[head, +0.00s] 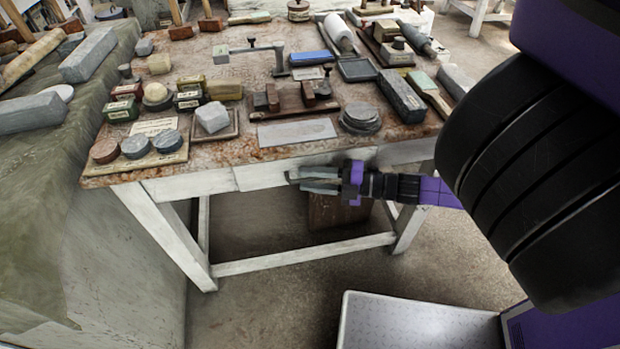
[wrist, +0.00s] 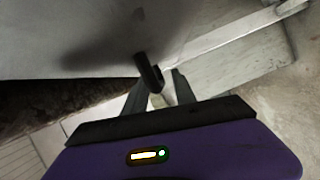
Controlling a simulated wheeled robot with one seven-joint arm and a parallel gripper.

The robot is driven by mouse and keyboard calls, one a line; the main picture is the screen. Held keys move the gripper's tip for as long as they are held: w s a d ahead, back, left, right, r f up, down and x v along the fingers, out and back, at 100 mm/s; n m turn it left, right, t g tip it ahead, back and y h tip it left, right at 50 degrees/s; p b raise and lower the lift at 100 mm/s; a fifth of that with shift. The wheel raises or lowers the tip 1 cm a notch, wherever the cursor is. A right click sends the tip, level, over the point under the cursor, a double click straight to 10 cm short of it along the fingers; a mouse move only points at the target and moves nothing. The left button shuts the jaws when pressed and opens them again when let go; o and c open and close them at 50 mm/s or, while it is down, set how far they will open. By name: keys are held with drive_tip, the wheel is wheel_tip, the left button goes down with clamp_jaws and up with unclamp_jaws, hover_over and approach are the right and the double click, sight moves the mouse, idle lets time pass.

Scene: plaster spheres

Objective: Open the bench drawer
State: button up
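The bench drawer's pale front (head: 262,175) is set in the front of the wooden bench, under the stained top. I cannot tell whether it stands slightly out. My gripper (head: 296,181) reaches in from the right, in front of the drawer. Its two fingers are apart. In the wrist view, a dark bar-like handle (wrist: 148,72) sticks out from the pale drawer front (wrist: 105,40). My gripper (wrist: 158,90) has its fingers spread below it, with the handle's near end close to the gap between them. I cannot tell whether either finger touches it. The head view does not show the handle clearly.
The bench top (head: 215,150) is crowded with plaster pieces, blocks and tools. A dark board (head: 330,212) leans underneath. A green-draped block (head: 95,215) stands close at the left.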

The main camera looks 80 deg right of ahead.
drive_tip(key=shift+w, duration=0.2)
drive_tip(key=shift+c, duration=0.4)
clamp_jaws()
idle(1.0)
